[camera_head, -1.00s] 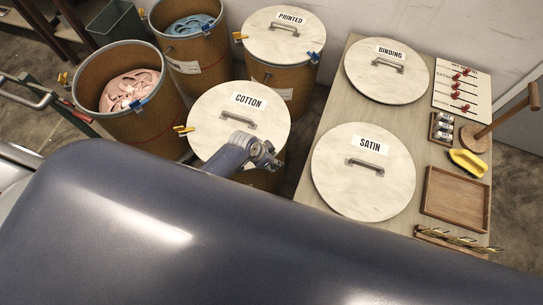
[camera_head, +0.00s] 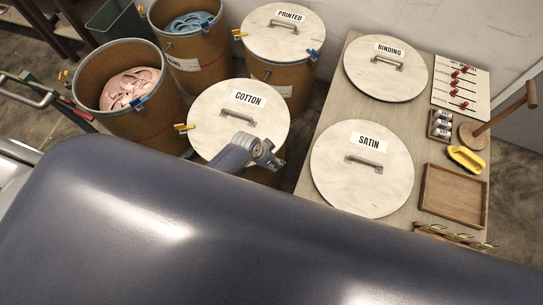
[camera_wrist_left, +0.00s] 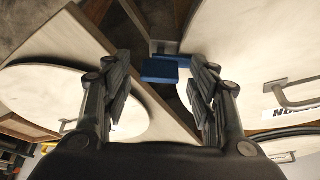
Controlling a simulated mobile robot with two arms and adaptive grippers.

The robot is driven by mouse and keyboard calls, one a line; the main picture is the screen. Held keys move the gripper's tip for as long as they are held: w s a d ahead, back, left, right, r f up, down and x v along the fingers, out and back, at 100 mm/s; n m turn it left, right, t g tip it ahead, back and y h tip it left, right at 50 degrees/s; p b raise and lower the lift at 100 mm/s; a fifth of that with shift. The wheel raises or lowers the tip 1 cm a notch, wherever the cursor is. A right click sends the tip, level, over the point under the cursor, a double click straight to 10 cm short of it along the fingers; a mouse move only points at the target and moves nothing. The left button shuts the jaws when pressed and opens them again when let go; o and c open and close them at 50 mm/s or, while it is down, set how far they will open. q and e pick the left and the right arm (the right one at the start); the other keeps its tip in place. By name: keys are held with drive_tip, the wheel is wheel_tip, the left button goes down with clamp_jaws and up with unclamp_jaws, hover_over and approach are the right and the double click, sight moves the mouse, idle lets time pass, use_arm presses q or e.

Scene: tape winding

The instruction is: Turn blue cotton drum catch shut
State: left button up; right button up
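The cotton drum stands in the middle of the head view, its pale lid (camera_head: 215,130) on and labelled COTTON. A yellow catch (camera_head: 183,127) sticks out at the left of its rim. The blue catch (camera_wrist_left: 160,70) shows in the left wrist view beside the cotton lid (camera_wrist_left: 235,45), between and beyond my fingertips. It is hidden behind my gripper in the head view. My left gripper (camera_head: 268,158) is at the lid's lower right edge; in the left wrist view (camera_wrist_left: 158,85) its fingers are apart with nothing clamped. I cannot tell if a finger touches the catch. My right gripper is out of view.
The table (camera_head: 312,120) stands close at the right, with the satin lid (camera_head: 390,185) and binding lid (camera_head: 412,80). The closed printed drum (camera_head: 285,75) is behind; open drums (camera_head: 115,118) stand at the left. The gap between cotton drum and table is narrow.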

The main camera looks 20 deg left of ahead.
use_arm(q)
drive_tip(key=shift+r, duration=0.1)
drive_tip(key=v, duration=1.2)
drive_tip(key=shift+s, duration=0.15)
idle(0.5)
drive_tip(key=s+a+r+n+y, duration=0.1)
drive_tip(key=s+a+r+n, duration=0.1)
drive_tip(key=s+r, duration=0.5)
drive_tip(key=s+a+r+n+y, duration=0.1)
drive_tip(key=s+a+r+n, duration=0.2)
drive_tip(key=s+r, duration=0.4)
wheel_tip(320, 180, down, 28)
drive_tip(key=s+g, duration=0.1)
drive_tip(key=s, duration=0.1)
drive_tip(key=s+a+f+g, duration=0.1)
drive_tip(key=s+a+f, duration=0.1)
drive_tip(key=s+f, duration=1.2)
drive_tip(key=shift+s+a+f+m+g, duration=0.2)
drive_tip(key=shift+s+a+m+g, duration=0.15)
drive_tip(key=shift+s, duration=0.7)
